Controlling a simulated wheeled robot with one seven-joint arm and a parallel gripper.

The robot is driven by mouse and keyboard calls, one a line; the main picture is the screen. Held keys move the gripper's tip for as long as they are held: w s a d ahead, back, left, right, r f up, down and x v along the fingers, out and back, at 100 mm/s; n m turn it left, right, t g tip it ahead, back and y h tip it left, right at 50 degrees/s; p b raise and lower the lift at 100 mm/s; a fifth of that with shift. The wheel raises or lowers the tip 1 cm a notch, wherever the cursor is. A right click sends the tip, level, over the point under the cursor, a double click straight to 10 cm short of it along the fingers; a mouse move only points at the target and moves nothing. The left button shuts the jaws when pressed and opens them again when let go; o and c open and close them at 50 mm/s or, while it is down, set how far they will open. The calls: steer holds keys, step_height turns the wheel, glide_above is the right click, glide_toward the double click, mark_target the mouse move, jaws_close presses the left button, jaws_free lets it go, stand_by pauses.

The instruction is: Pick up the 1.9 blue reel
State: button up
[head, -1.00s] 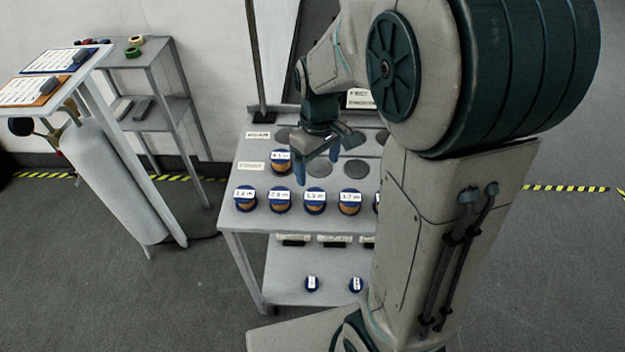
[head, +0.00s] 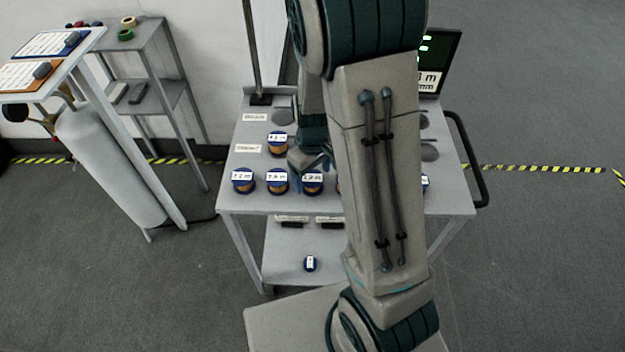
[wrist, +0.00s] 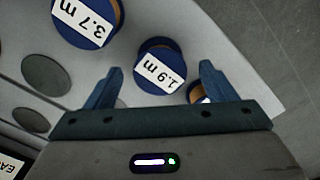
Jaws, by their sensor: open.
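The blue reel labelled 1.9 m (wrist: 158,69) shows in the wrist view, just ahead of and between the fingertips of my gripper (wrist: 160,68). My gripper is open, with nothing held. In the head view, my gripper (head: 310,162) is low over the cart, just behind a blue reel with copper-coloured sides (head: 312,185) in the front row. That reel appears to be the 1.9 one, though its label is too small to read surely. I cannot tell the height between fingers and reel.
A 3.7 m reel (wrist: 88,20) lies beside it in the wrist view, and another reel (wrist: 197,94) is partly hidden behind a finger. More reels (head: 242,181) stand left on the cart (head: 228,200). My arm hides the cart's middle right. A display (head: 440,62) stands behind.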

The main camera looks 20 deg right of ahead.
steer(key=shift+f, duration=1.15)
steer(key=c, duration=1.1)
steer(key=shift+o, duration=0.2)
steer(key=shift+r, duration=0.2)
